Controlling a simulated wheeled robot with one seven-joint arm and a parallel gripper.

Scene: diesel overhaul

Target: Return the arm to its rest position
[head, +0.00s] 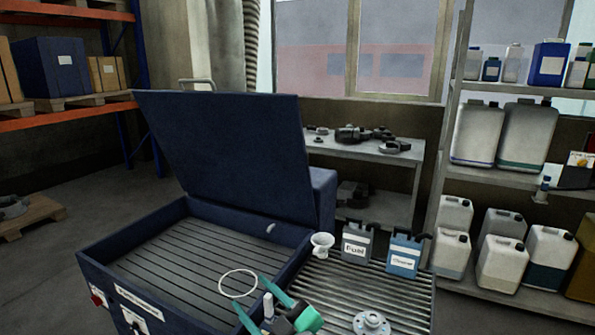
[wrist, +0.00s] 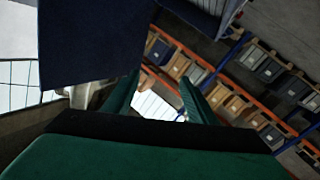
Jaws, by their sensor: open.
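My gripper (head: 249,291) is at the bottom middle of the head view, above the near right edge of the dark blue washer basin (head: 150,262). Its two green fingers are apart, with nothing seen between them. In the wrist view my gripper (wrist: 160,88) also shows spread fingers with an empty gap. A thin white ring (head: 221,287) appears just beyond the fingertips; I cannot tell its height above the basin floor. The rest of my arm is mostly out of the head view.
The raised blue lid (head: 225,145) stands behind the basin; it is near in the wrist view (wrist: 95,40). A ribbed worktop (head: 405,300) holds a white funnel (head: 321,240), a Fuel can (head: 355,243), a blue can (head: 404,255) and a metal flange (head: 371,323). Racks stand behind.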

